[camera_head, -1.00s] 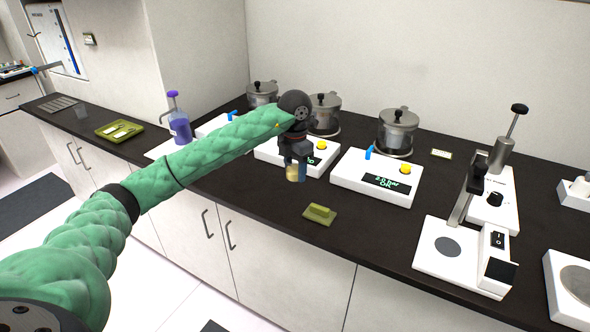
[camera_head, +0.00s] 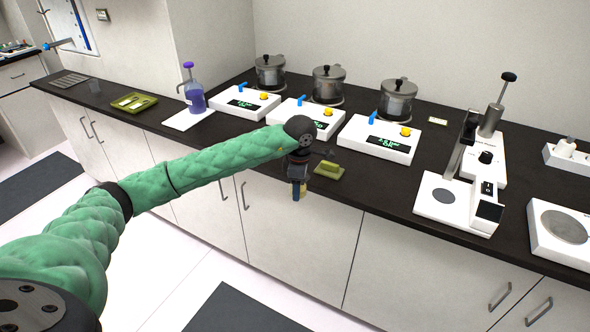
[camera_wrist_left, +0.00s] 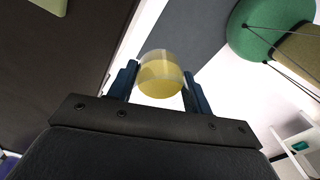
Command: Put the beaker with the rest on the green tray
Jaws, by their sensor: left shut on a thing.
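My left gripper (camera_head: 298,186) is shut on a small clear beaker of yellow liquid, which shows between the fingers in the left wrist view (camera_wrist_left: 160,75). In the head view the beaker is mostly hidden by the fingers. The gripper points down, in front of the counter's front edge. The green tray (camera_head: 154,99) lies on the counter at the far left, well apart from the gripper, with small pale pieces in it. My right gripper is not in view.
A purple bottle (camera_head: 194,96) stands on a white mat right of the tray. White device boxes (camera_head: 378,143) with metal pots line the counter. A clear cup (camera_head: 94,86) stands left of the tray.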

